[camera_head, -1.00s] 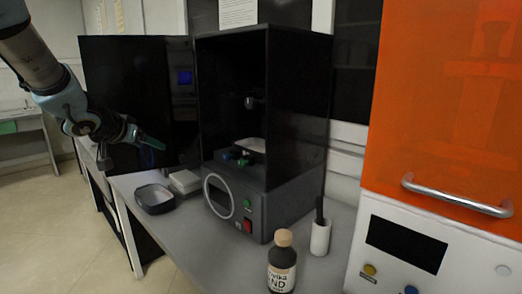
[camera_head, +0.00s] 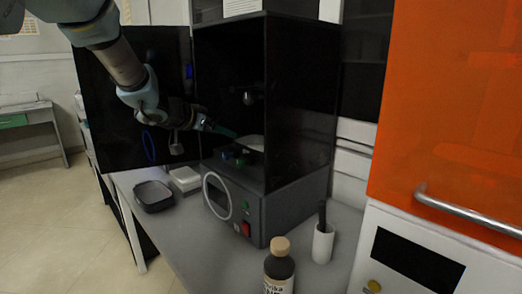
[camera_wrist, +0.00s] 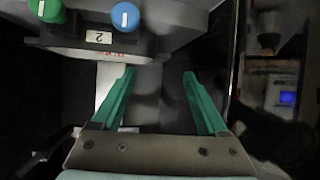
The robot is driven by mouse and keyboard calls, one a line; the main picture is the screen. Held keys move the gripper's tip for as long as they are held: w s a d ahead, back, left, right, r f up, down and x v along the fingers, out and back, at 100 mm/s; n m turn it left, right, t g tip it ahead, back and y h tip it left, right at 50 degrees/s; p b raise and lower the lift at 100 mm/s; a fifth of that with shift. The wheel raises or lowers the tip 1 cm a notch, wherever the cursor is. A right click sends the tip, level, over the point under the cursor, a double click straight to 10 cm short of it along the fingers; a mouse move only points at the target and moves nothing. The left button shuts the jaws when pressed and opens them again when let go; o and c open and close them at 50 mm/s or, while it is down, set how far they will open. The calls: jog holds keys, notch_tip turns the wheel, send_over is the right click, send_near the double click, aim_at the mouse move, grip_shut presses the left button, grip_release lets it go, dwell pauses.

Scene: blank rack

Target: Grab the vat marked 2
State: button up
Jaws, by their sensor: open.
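The vat marked 2 (camera_wrist: 97,38) shows at the top of the wrist view as a dark body with a white label that reads upside down. A green knob (camera_wrist: 47,9) and a blue knob (camera_wrist: 124,16) are at its edge. In the head view these knobs (camera_head: 236,157) sit low inside the black open-fronted machine (camera_head: 300,120). My gripper (camera_wrist: 159,73) is open and empty, its two green fingers pointing toward the vat's side of the wrist view. In the head view my gripper (camera_head: 228,132) reaches into the machine's opening, apart from the vat.
The machine's black door (camera_head: 130,90) stands open at the left. A dark tray (camera_head: 154,196) and a white box (camera_head: 184,179) lie on the grey bench. A brown bottle (camera_head: 279,268) and a white cup (camera_head: 323,243) stand in front. An orange-windowed machine (camera_head: 450,110) is at the right.

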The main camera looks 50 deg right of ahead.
aim_at(239, 137)
jog(key=shift+p+x, duration=0.35)
jog(key=shift+x, duration=3.05)
jog(key=shift+r, duration=0.1)
grip_shut()
